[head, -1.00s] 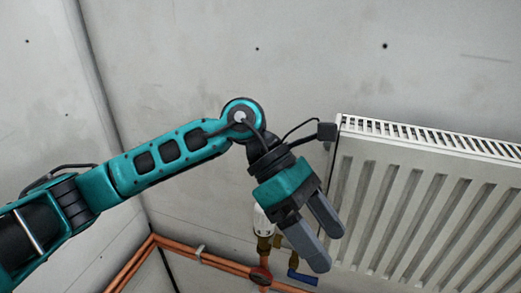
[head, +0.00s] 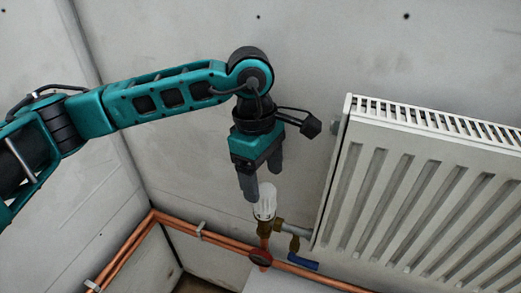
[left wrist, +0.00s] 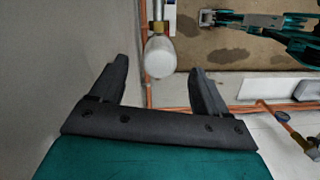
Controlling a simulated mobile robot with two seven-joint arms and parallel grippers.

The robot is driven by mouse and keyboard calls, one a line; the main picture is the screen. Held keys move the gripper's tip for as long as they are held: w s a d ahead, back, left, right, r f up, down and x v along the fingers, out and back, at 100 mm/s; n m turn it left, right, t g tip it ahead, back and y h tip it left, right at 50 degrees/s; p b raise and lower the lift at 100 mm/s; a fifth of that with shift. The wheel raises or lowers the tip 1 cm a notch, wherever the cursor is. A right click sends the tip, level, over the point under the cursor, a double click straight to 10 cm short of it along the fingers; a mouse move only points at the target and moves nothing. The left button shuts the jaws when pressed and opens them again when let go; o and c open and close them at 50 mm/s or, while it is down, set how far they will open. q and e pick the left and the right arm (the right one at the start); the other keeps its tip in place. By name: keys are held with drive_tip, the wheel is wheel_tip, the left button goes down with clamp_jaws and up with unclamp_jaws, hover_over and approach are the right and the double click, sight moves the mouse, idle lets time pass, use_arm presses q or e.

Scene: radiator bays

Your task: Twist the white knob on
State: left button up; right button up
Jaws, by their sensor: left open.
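The white knob (head: 265,203) is a ribbed cap on a brass valve (head: 277,226) at the radiator's lower left corner. My left gripper (head: 261,192) points down just above the knob, and its fingers are apart and empty. In the left wrist view the knob (left wrist: 160,58) shows between and beyond the two fingertips (left wrist: 158,72). I cannot tell whether the fingertips touch it. The knob's top faces the gripper. My right gripper does not show in the head view.
A white radiator (head: 420,190) fills the right side. The wall behind is bare.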

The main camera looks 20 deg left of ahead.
sight(265, 188)
use_arm(q)
drive_tip(key=f, duration=0.5)
drive_tip(key=shift+s+d+f, duration=0.1)
drive_tip(key=shift+d+f, duration=0.25)
drive_tip(key=c, duration=1.1)
drive_tip(key=shift+f+b, duration=0.2)
drive_tip(key=shift+b, duration=0.25)
